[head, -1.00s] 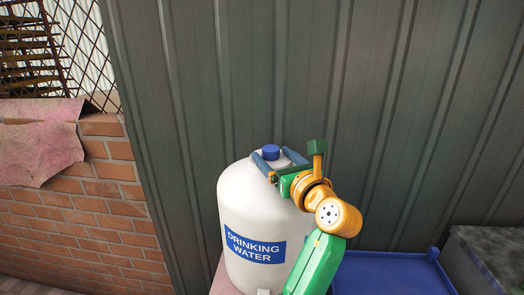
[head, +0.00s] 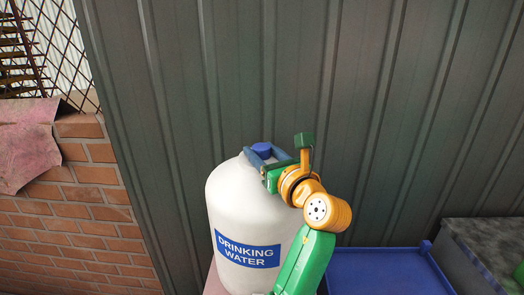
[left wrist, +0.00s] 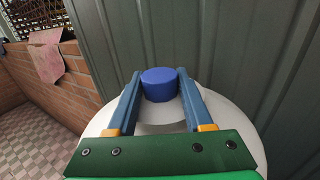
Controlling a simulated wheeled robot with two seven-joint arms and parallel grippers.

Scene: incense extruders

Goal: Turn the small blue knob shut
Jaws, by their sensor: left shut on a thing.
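The small blue knob (head: 262,148) is a round blue cap on top of a white jug (head: 230,205) marked "DRINKING WATER". My left gripper (head: 259,153) reaches it from the right, just above the jug's shoulder. In the left wrist view the knob (left wrist: 159,86) sits between the two blue finger tips of my left gripper (left wrist: 159,80), one finger on each side. The gripper is shut on the knob. The jug's lower right side is hidden behind my left arm. My right gripper does not show.
A blue tray (head: 385,270) lies to the right of the jug, beside a grey block (head: 485,250). A corrugated dark metal wall (head: 330,80) stands close behind. A brick wall (head: 75,225) with a pink cloth (head: 25,145) is at the left.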

